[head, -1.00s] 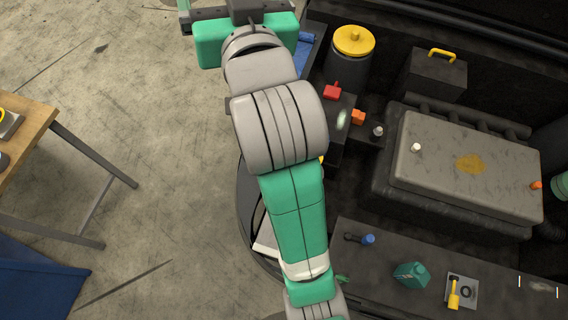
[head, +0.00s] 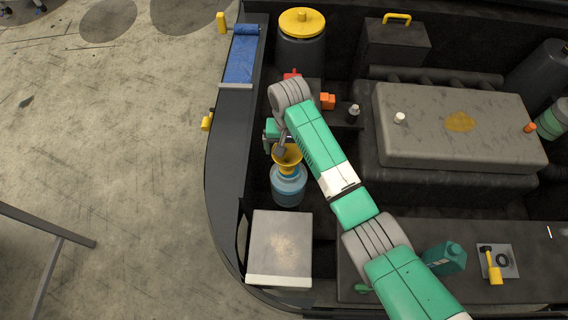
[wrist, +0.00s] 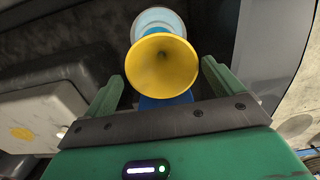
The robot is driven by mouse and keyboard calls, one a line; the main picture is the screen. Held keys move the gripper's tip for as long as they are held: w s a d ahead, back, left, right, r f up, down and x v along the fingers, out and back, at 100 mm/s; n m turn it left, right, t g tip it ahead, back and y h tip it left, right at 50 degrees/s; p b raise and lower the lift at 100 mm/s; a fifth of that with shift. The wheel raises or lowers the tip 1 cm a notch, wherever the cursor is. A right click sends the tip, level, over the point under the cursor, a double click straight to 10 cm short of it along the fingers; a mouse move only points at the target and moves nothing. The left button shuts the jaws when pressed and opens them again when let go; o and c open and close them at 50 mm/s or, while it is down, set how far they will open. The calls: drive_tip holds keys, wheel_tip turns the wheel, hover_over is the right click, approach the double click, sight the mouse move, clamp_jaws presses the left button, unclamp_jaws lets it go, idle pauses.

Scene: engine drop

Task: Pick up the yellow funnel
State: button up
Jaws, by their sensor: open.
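The yellow funnel (head: 288,158) stands in the top of a blue bottle (head: 288,187) inside the engine bay. In the wrist view the funnel (wrist: 163,66) shows its wide round mouth toward the camera, with the bottle (wrist: 157,20) behind it. My gripper (wrist: 160,82) is open, with one green finger on each side of the funnel and visible gaps to both. In the head view my gripper (head: 279,144) is at the funnel's upper left edge, partly hidden by my arm. I cannot tell whether any part touches the funnel.
A grey box (head: 280,245) stands just below the bottle. A black canister with a yellow lid (head: 302,22), a red part (head: 292,75) and an orange cap (head: 328,101) lie above. The grey engine cover (head: 455,125) is to the right, the bay's dark rim (head: 222,170) to the left.

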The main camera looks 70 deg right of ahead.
sight(287, 151)
wheel_tip(287, 151, down, 8)
drive_tip(key=shift+w+r+b, duration=0.1)
drive_tip(key=shift+b, duration=0.85)
drive_tip(key=c, duration=1)
drive_tip(key=shift+r+p, duration=0.75)
drive_tip(key=shift+r, duration=1.05)
drive_tip(key=shift+c, duration=0.2)
drive_tip(key=s+a+r+p, duration=0.1)
drive_tip(key=s+a+p, duration=0.3)
drive_tip(key=s+a, duration=0.5)
drive_tip(key=a, duration=0.3)
drive_tip(key=shift+s+a+r, duration=0.2)
drive_tip(key=shift+s+a, duration=0.15)
drive_tip(key=shift+s, duration=0.05)
